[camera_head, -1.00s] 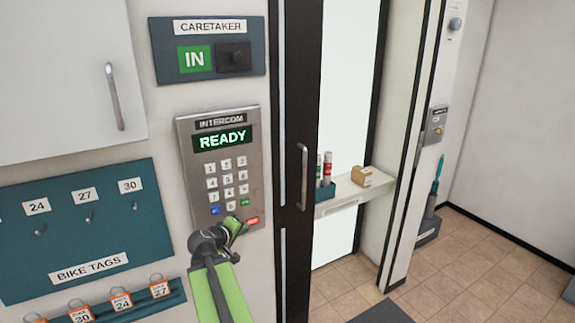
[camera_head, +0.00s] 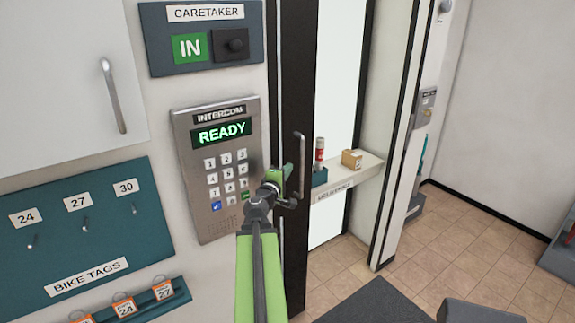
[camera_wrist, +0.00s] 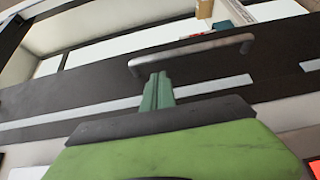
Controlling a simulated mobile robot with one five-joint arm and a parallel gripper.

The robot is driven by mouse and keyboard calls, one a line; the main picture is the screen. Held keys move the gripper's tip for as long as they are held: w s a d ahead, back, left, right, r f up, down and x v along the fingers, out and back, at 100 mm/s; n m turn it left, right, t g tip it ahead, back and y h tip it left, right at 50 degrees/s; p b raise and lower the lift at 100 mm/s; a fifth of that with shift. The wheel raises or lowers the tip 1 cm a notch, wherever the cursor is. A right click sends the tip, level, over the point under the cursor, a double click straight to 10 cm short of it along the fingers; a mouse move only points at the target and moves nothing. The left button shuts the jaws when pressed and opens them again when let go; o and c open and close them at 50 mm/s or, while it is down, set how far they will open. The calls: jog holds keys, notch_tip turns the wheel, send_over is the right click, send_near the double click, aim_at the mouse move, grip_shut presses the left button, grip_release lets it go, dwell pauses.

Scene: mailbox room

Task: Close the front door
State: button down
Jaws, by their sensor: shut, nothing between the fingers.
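The front door appears as a tall dark panel (camera_head: 295,85) with a pale vertical strip, standing right of the intercom. Its upright metal bar handle (camera_head: 301,160) is on that panel. I cannot tell from these views how far the door stands open. My gripper (camera_head: 284,175) is shut and empty, right beside the lower part of the handle in the head view. In the wrist view, the handle (camera_wrist: 190,52) runs across just past the shut green fingertips (camera_wrist: 156,80). I cannot tell whether they touch it.
The intercom (camera_head: 218,165) reads READY, left of my gripper. The caretaker panel (camera_head: 205,40) and bike tags board (camera_head: 85,230) are on the left wall. A white shelf (camera_head: 350,182) holds a small box (camera_head: 352,159). Tiled floor (camera_head: 445,235) is open at right.

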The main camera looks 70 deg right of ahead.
jog(key=d, duration=0.9)
jog(key=shift+w+f, duration=0.1)
jog(key=shift+w, duration=0.15)
